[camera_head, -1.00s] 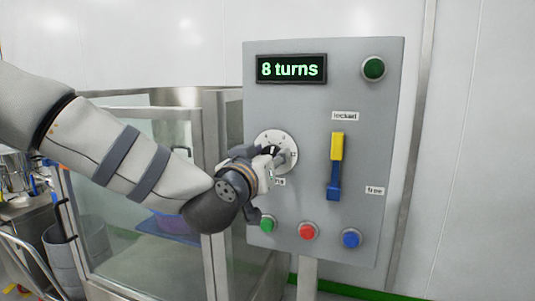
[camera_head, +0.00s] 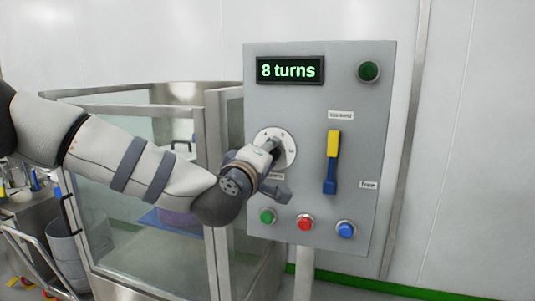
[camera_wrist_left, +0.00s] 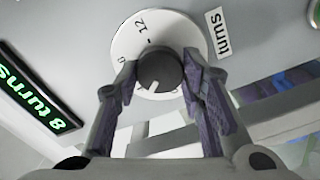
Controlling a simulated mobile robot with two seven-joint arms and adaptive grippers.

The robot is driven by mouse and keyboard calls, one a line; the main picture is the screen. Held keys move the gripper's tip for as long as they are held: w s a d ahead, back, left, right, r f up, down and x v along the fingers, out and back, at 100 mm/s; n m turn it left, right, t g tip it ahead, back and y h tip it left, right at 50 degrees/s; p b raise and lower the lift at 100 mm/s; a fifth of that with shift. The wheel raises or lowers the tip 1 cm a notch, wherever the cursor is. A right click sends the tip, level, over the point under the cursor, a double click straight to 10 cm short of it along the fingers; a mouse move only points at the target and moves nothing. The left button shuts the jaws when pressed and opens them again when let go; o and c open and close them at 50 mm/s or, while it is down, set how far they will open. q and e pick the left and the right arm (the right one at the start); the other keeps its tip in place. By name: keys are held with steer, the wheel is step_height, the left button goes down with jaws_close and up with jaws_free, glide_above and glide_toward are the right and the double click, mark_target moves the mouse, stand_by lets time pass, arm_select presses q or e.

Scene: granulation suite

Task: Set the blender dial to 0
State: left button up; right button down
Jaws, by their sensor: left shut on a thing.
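The blender dial is a dark round knob (camera_wrist_left: 160,72) with a white pointer line, on a white numbered disc (camera_wrist_left: 140,34) on the grey panel. In the left wrist view the pointer aims toward the lower left, and 12 shows at the top of the disc. In the head view the disc (camera_head: 288,148) is partly hidden by my gripper. My left gripper (camera_wrist_left: 158,88) is shut on the knob, one finger on each side. The display (camera_head: 290,69) reads "8 turns". My right gripper is not in view.
The grey panel (camera_head: 370,110) also has a yellow and blue lever (camera_head: 332,160), a dark green button (camera_head: 369,71) at top right, and green (camera_head: 268,215), red (camera_head: 305,222) and blue (camera_head: 345,229) buttons below. A glass-walled enclosure (camera_head: 150,240) stands left of the panel.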

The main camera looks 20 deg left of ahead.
arm_select(q)
steer(key=n, duration=1)
steer(key=shift+f, duration=0.1)
steer(key=shift+n, duration=0.3)
stand_by(0.3)
steer(key=o, duration=1.1)
steer(key=shift+o, duration=0.2)
steer(key=s, duration=1.2)
steer(key=shift+a, duration=0.2)
